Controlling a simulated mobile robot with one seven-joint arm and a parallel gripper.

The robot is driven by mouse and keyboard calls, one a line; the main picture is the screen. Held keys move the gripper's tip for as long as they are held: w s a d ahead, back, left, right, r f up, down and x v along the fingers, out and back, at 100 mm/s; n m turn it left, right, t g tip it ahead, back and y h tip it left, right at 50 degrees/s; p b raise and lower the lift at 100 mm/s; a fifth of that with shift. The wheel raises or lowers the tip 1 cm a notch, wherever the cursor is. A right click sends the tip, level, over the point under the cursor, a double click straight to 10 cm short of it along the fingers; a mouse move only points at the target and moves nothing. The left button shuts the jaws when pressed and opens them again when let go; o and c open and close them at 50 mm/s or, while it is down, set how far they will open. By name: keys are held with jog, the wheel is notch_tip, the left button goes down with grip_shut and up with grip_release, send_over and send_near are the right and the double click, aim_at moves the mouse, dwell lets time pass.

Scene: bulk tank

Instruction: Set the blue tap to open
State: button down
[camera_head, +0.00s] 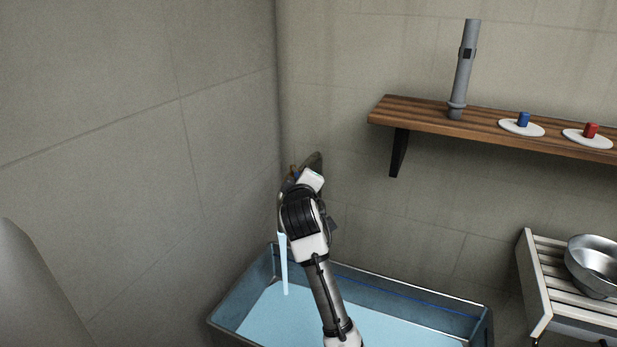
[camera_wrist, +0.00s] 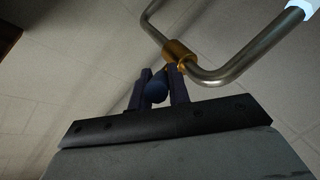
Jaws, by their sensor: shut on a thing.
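The blue tap handle (camera_wrist: 156,90) is a dark blue rounded knob between the fingers of my gripper (camera_wrist: 159,76) in the wrist view. My gripper is shut on it. Just beyond it is a brass valve body (camera_wrist: 177,52) on a bent steel pipe (camera_wrist: 258,55). In the head view my wrist and forearm cover most of the tap and the gripper, and only a bit of brass (camera_head: 293,171) shows. A pale stream of water (camera_head: 284,265) falls from the pipe's end into the tank.
The blue-walled tank (camera_head: 400,291) with water in it stands below my arm. A wooden shelf (camera_head: 400,112) at right holds a grey pipe (camera_head: 464,70), a blue knob (camera_head: 523,119) and a red knob (camera_head: 590,130) on white discs. A metal bowl (camera_head: 594,262) sits on a slatted rack (camera_head: 540,262).

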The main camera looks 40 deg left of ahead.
jog(key=shift+s+a+m+t+h+p, duration=0.2)
jog(key=shift+s+a+m+t+h, duration=0.25)
jog(key=shift+m+h, duration=0.3)
jog(key=shift+s+a+m+t+h+p, duration=0.2)
jog(key=shift+s+m+t+h, duration=0.1)
jog(key=shift+m+t+h, duration=0.35)
jog(key=shift+h, duration=0.4)
jog(key=c, duration=1.3)
grip_release()
jog(key=shift+f, duration=0.2)
jog(key=shift+s, duration=0.15)
